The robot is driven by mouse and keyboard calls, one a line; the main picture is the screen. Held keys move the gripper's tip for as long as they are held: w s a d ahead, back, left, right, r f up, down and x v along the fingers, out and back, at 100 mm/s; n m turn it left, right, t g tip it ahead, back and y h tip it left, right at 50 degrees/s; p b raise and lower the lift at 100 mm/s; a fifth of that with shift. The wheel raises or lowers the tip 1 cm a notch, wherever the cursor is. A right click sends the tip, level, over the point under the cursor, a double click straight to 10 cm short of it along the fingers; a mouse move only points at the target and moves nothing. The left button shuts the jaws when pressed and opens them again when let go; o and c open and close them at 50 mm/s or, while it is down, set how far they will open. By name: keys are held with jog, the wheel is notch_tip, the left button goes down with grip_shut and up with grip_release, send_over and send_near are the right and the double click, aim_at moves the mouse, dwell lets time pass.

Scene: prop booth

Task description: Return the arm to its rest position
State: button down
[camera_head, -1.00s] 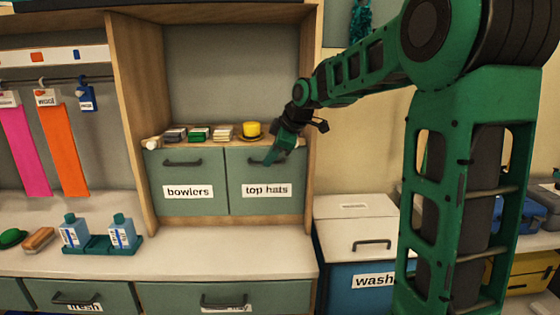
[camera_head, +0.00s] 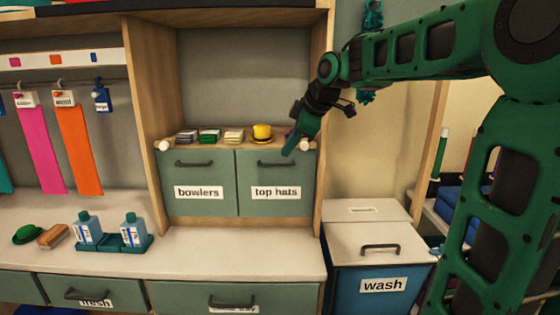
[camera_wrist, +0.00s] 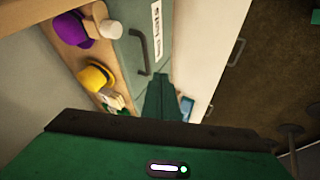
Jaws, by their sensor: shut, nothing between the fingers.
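My green arm reaches in from the right in the head view. My gripper (camera_head: 289,152) is shut and empty, pointing down-left by the upper right corner of the "top hats" drawer (camera_head: 258,206). Its closed fingers also show in the wrist view (camera_wrist: 161,98), beside the drawer front with its dark handle (camera_wrist: 140,52). I cannot tell whether the fingertips touch the drawer front. The "top hats" drawer and the "bowlers" drawer (camera_head: 186,210) look closed and flush.
A yellow hat (camera_head: 262,131) and small stacks (camera_head: 209,135) sit on the shelf above the drawers. A purple hat (camera_wrist: 72,28) shows in the wrist view. The "wash" bin (camera_head: 350,286) stands lower right. Bottles (camera_head: 132,230) sit in a green tray on the counter.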

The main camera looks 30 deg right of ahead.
jog(key=v, duration=0.3)
jog(key=shift+d+r, duration=0.25)
jog(key=shift+r, duration=0.05)
